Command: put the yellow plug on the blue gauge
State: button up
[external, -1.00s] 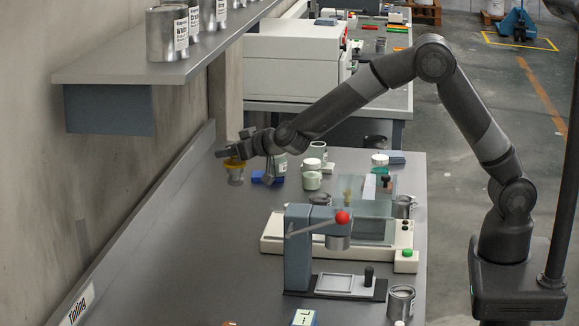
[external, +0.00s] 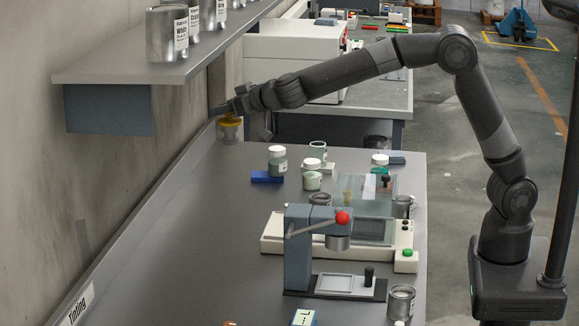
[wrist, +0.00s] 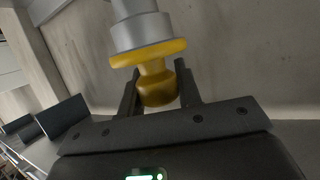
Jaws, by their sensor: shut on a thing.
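The yellow plug (external: 230,121) is in my gripper (external: 222,109), above the far left of the bench near the wall. In the wrist view the yellow plug (wrist: 150,60) has a yellow knob and flange with a stepped grey cylinder beyond it. The two fingers of my gripper (wrist: 157,88) are shut on the knob, one on each side. A flat blue block (external: 266,177), which looks like the blue gauge, lies on the bench below and to the right of the plug.
Jars (external: 312,177) stand right of the blue block. A lever press (external: 298,250) and a cream-coloured device (external: 273,235) stand nearer. A shelf (external: 200,55) with tins overhangs the left side. The bench's left part is clear.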

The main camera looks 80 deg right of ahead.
jog(key=s+a+n+y, duration=0.3)
jog(key=s+a, duration=0.1)
jog(key=a, duration=1.1)
jog(key=s+a+n+y, duration=0.2)
jog(key=s+a+y, duration=0.2)
jog(key=a, duration=1.1)
jog(key=s+a+f+n+g+y, duration=0.1)
jog(key=s+a+n+y, duration=0.2)
jog(key=s+a, duration=0.75)
jog(key=s+a+n+g+y, duration=0.1)
jog(key=s+a+n+y, duration=0.2)
jog(key=s+a, duration=0.8)
jog(key=f, duration=0.4)
jog(key=w+a+f, duration=0.1)
jog(key=f, duration=0.4)
jog(key=w+a+f, duration=0.1)
jog(key=f, duration=0.3)
jog(key=shift+w+a+f, duration=0.25)
jog(key=shift+f, duration=0.15)
jog(key=shift+f, duration=0.15)
jog(key=o, duration=1)
jog(key=shift+o, duration=0.2)
